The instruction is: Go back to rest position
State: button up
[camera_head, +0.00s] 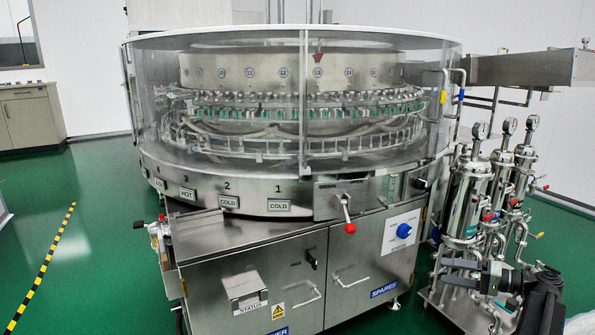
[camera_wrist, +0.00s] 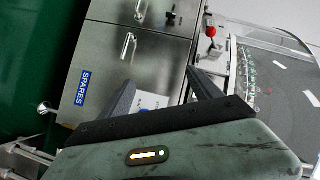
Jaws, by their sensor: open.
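My gripper (camera_head: 445,272) is at the lower right in the head view, in front of the metal filter vessels and right of the washer's cabinet. Its dark fingers point left. In the wrist view my gripper (camera_wrist: 160,76) shows two black fingers spread apart with nothing between them. The rotary washer (camera_head: 290,200) fills the middle of the head view, with a clear guard around its ring. The wrist view shows its cabinet doors turned on their side. The lever with a red knob (camera_head: 349,228) sticks out from the washer's front, apart from my gripper.
Steel filter vessels (camera_head: 468,205) with gauges stand on a trolley close behind my arm. A blue knob (camera_head: 404,230) is on the right cabinet panel. The green floor (camera_head: 95,250) is open at left, with a yellow-black stripe (camera_head: 45,265).

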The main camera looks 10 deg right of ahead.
jog(key=w+a+r+n+g+p, duration=0.1)
jog(key=w+a+n+g+p, duration=0.15)
jog(key=a, duration=0.95)
jog(key=w+a+r+n+g+p, duration=0.1)
jog(key=w+a+g+p, duration=0.25)
jog(key=a, duration=0.75)
jog(key=w+a+r+n+g+p, duration=0.1)
jog(key=w+a+n+g+p, duration=0.15)
jog(key=a, duration=0.95)
jog(key=s+a+f+n+g+h+p, duration=0.1)
jog(key=s+a+f+g+h+p, duration=0.2)
jog(key=a, duration=0.5)
jog(key=s+a+f+g+h+p, duration=0.1)
jog(key=s+a+f+h+p, duration=0.15)
jog(key=s+a, duration=0.4)
jog(key=d+f+m+h, duration=0.2)
jog(key=d+h, duration=0.4)
notch_tip(320, 180, up, 38)
jog(key=t+p, duration=0.1)
jog(key=p, duration=3.7)
jog(key=shift+w+d+m+p, duration=0.2)
jog(key=shift+d+m+p, duration=0.1)
jog(key=shift+d, duration=0.05)
jog(key=shift+f, duration=0.1)
